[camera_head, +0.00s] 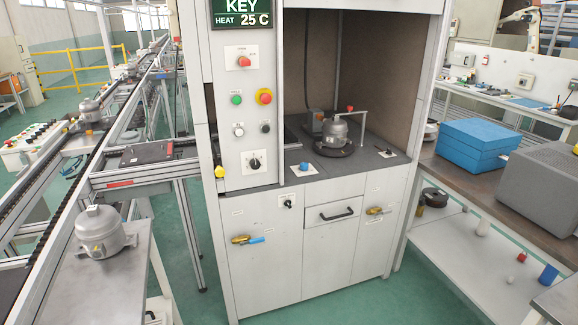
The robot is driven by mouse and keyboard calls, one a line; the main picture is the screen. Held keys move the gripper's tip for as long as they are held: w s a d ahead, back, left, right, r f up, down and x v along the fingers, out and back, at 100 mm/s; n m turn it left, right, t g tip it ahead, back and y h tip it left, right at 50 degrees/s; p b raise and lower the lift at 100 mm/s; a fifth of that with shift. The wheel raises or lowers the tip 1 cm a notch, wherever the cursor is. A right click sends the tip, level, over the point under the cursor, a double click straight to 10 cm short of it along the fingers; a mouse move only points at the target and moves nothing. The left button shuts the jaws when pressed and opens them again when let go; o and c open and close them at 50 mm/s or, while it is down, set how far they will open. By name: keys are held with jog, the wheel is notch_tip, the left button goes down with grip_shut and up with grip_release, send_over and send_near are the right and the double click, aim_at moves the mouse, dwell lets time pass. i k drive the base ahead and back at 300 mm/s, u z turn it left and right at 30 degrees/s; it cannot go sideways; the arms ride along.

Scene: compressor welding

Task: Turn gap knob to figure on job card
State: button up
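A black rotary knob (254,162) on a pale square plate sits low on the cabinet's control panel (228,110). A blue knob (304,168) stands on a small white plate on the grey worktop, and a small dark knob (384,152) is on another plate at the right. Another small black knob (287,203) is on the cabinet front below. The labels are too small to read, so I cannot tell which is the gap knob. I cannot make out a job card. The display (241,12) reads KEY and HEAT 25 C. My gripper is not in view.
A compressor (335,133) stands in the booth beside a red-tipped arm. Buttons, including a red one (264,97) and a green one (236,99), sit above the panel knob. A conveyor (60,200) runs at left; a bench with a blue box (472,145) is at right.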

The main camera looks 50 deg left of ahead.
aim_at(303, 166)
jog(key=u, duration=1.65)
jog(key=i, duration=1.7)
jog(key=u, duration=0.55)
jog(key=i, duration=0.55)
jog(key=u, duration=0.25)
